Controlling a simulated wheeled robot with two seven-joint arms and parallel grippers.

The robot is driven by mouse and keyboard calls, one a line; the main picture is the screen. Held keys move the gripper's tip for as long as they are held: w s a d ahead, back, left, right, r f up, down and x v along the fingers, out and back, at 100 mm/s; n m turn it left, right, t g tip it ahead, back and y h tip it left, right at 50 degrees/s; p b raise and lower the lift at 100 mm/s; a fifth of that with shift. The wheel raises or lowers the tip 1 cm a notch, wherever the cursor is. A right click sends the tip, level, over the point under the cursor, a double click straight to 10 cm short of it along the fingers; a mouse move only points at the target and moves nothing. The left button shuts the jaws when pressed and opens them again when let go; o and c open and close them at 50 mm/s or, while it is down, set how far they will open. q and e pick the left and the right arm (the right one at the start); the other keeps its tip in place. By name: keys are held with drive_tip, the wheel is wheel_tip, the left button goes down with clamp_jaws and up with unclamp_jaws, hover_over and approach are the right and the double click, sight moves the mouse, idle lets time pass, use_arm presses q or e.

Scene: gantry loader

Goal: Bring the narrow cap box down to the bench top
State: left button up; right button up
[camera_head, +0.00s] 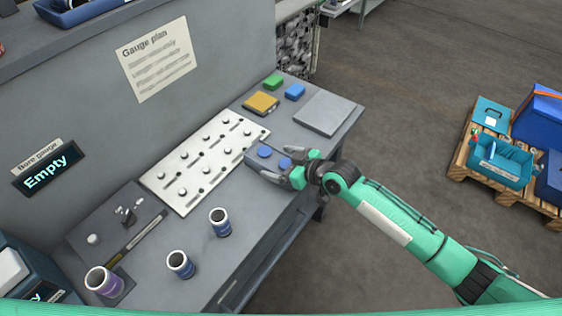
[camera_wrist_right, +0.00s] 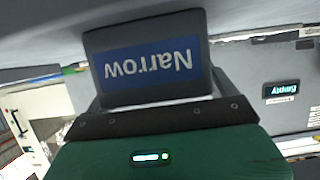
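The box is at the front edge of the white slotted plate, low over the grey bench top (camera_head: 245,255). I cannot tell whether its underside touches the bench. My left gripper is out of view.
The white plate (camera_head: 190,170) with several pegs lies behind and left of the box. Blue cups (camera_head: 221,228) (camera_head: 180,265) and a purple cup (camera_head: 103,282) stand front left.

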drive_tip(key=shift+r, duration=0.1)
drive_tip(key=shift+s+d+r+p, duration=0.2)
drive_tip(key=shift+r+p, duration=0.1)
drive_tip(key=shift+p, duration=0.1)
drive_tip(key=p+v, duration=0.4)
drive_tip(key=v, duration=0.7)
drive_tip(key=shift+d, duration=0.2)
drive_tip(key=shift+s+f, duration=0.1)
